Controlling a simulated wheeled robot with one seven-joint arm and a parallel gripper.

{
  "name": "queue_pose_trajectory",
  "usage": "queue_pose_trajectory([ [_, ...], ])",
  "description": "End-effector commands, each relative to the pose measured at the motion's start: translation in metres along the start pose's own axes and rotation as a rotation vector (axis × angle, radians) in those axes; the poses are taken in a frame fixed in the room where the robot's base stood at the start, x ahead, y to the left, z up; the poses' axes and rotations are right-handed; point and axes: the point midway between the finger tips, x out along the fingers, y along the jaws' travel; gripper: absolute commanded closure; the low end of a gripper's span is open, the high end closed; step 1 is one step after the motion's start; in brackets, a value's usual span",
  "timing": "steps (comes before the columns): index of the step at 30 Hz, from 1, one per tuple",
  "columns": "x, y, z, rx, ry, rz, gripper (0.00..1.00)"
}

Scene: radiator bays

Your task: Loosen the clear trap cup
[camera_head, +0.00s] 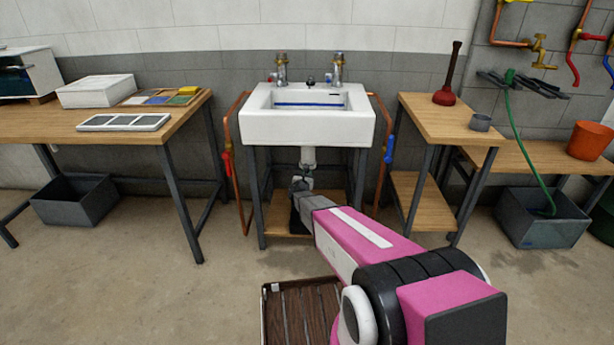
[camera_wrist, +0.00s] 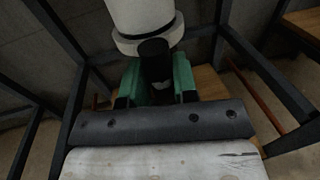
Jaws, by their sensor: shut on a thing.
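The white sink (camera_head: 307,125) stands on a dark frame in the middle of the head view, with a white drain piece (camera_head: 308,157) under it. In the wrist view the white drain body (camera_wrist: 143,20) hangs down from the top. Below it is a dark-looking trap cup (camera_wrist: 155,50); its clearness cannot be made out. My gripper (camera_wrist: 157,75) has green fingers on the left and right of the cup and is shut on it. In the head view my gripper (camera_head: 300,184) is small, under the sink, and the cup is not clearly seen.
The sink frame's dark legs (camera_head: 360,195) stand on both sides of my gripper. Copper pipes with a red valve (camera_head: 227,162) and a blue valve (camera_head: 389,148) flank the sink. A slatted wooden crate (camera_head: 290,315) lies on the floor in front. Workbenches stand left and right.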

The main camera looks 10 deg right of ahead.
Motion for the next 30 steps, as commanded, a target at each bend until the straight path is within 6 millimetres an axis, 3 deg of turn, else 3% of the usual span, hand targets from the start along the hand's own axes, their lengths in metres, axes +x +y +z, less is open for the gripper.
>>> queue_pose_trajectory([
  [11,-0.001,0.009,-0.001,0.005,-0.001,-0.124,1.0],
  [30,0.006,0.045,-0.002,0.003,0.002,-0.561,1.0],
])
